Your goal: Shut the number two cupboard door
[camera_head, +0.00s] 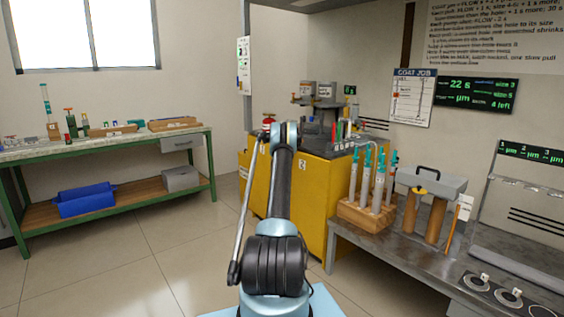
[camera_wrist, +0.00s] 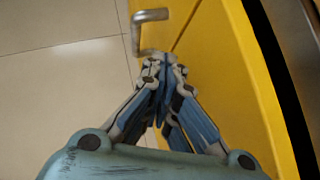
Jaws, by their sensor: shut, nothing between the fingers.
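The yellow cupboard (camera_head: 316,190) stands beyond my arm in the head view, with a small white label marked 2 (camera_head: 302,165) on its front. My arm covers part of the front, and my gripper is hidden there. In the wrist view my gripper (camera_wrist: 163,62) is shut and empty, its tips close to a yellow panel (camera_wrist: 225,70) and just below a bent metal handle (camera_wrist: 150,32). I cannot tell whether the tips touch the panel or handle. A seam runs beside the handle. How far the number two door stands open is unclear.
A grey workbench (camera_head: 350,235) with a wooden rack of syringe-like tools (camera_head: 366,215) stands close on the right. A green-framed bench (camera_head: 110,148) with a blue bin (camera_head: 86,198) is at the left. The tiled floor (camera_head: 150,255) between is clear.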

